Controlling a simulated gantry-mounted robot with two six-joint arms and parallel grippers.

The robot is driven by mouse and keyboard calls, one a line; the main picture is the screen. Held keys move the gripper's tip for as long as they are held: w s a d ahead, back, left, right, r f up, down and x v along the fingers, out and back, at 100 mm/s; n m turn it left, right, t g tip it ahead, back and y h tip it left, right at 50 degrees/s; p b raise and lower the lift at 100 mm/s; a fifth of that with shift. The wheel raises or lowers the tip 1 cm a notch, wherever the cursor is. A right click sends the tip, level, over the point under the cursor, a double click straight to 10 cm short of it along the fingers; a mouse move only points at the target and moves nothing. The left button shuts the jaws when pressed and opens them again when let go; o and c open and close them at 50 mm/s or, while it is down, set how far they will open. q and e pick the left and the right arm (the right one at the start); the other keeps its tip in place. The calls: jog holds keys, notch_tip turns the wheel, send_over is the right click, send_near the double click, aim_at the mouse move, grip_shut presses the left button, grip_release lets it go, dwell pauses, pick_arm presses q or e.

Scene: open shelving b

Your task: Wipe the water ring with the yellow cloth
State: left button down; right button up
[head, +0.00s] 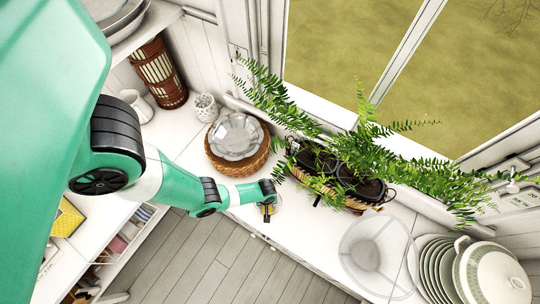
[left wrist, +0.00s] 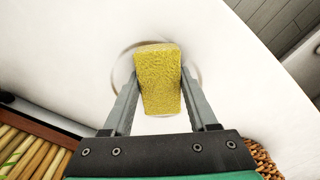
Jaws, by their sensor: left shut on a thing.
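The yellow cloth (left wrist: 158,84) is a thick block between the two fingers of my left gripper (left wrist: 158,78) in the left wrist view. The gripper is shut on it. In the head view the left gripper (head: 268,200) is over the white counter, near its front edge, with a small bit of yellow at its tip. The water ring (left wrist: 199,76) is a faint brownish-grey circle on the white surface. The cloth lies across its middle and hides part of it. I cannot tell whether the cloth touches the surface. My right gripper is not in view.
A wicker basket with a glass bowl (head: 235,137) stands left of the gripper. Potted ferns (head: 345,172) are to the right. A clear glass bowl (head: 372,250) and stacked plates (head: 438,270) are further right. The white counter (head: 292,222) is bare in front of the ferns.

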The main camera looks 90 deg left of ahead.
pick_arm(q)
jog(key=shift+w+d, duration=0.2)
jog(key=shift+w, duration=0.15)
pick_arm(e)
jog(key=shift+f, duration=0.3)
pick_arm(q)
jog(key=shift+w, duration=0.1)
